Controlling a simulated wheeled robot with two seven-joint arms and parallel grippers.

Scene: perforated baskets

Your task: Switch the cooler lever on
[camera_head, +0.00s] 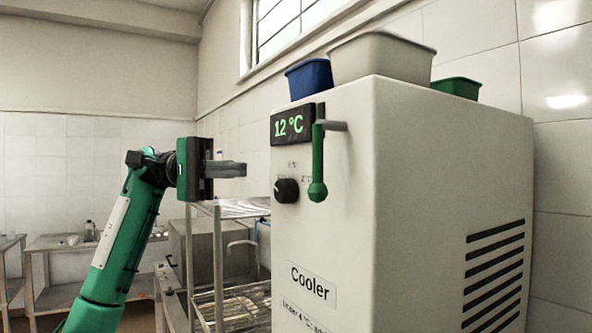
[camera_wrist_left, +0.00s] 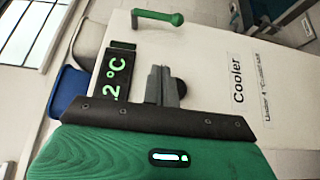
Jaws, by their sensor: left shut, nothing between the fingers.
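The cooler (camera_head: 320,240) is a large off-white box in the head view, with a display (camera_head: 292,124) reading 12 °C and a black round knob (camera_head: 287,190) below it. Its green lever (camera_head: 317,165) hangs down from a grey pivot near the front right edge, with a ball at its lower end. My left gripper (camera_head: 240,169) is shut and empty, left of the knob and lever and apart from the lever. In the left wrist view the shut fingers (camera_wrist_left: 163,75) lie in front of the cooler face, partly covering the knob, with the lever (camera_wrist_left: 158,17) beyond them. My right gripper is not in view.
A blue bin (camera_head: 309,79), a beige bin (camera_head: 383,58) and a green bin (camera_head: 457,88) stand on top of the cooler. Metal shelves (camera_head: 218,265) stand left of and behind it. A tiled wall is close on the right.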

